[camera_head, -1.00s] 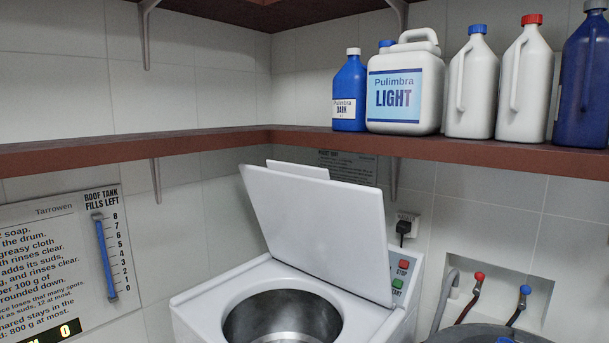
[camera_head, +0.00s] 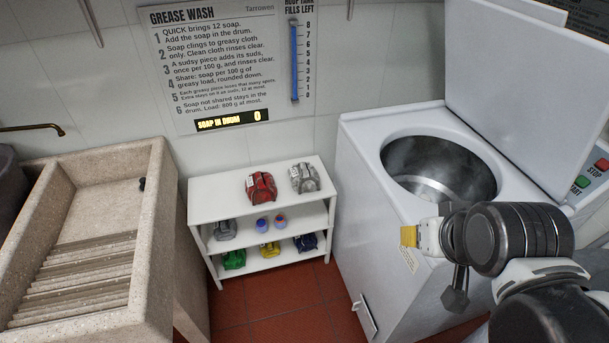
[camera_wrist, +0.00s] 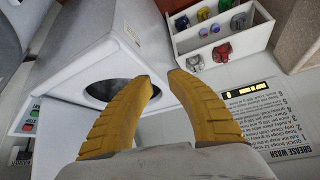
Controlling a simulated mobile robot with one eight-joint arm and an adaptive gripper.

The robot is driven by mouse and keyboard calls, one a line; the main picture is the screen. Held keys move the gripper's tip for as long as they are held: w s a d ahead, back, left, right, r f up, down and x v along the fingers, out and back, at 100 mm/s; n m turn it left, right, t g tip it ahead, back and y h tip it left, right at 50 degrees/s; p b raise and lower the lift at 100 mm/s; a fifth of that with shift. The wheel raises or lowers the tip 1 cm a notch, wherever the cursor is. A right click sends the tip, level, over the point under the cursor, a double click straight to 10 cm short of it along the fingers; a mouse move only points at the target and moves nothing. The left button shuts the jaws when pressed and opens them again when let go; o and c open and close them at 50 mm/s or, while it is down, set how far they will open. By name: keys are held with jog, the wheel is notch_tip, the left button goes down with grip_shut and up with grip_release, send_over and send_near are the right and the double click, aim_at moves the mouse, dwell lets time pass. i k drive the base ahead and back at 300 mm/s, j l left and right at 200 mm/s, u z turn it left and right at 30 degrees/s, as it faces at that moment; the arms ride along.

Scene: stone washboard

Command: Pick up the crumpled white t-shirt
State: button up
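A crumpled whitish-grey cloth bundle with a tag (camera_head: 305,178), which looks like the white t-shirt, lies on the top right of a small white shelf unit. It also shows in the wrist view (camera_wrist: 195,63), small and far off. My gripper (camera_head: 408,236) is in front of the washing machine, to the right of the shelf unit and apart from the cloth. In the wrist view its yellow fingers (camera_wrist: 161,79) are spread with an empty gap between them.
A crumpled red cloth (camera_head: 261,187) lies left of the whitish one. Lower shelves hold a grey cloth (camera_head: 224,230), two small blue items, and green, yellow and dark blue cloths. The open-lidded washer (camera_head: 370,190) stands right, a stone washboard sink (camera_head: 165,230) left.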

aim_at(303, 178)
jog(key=i+z, duration=0.6)
jog(key=z, duration=0.15)
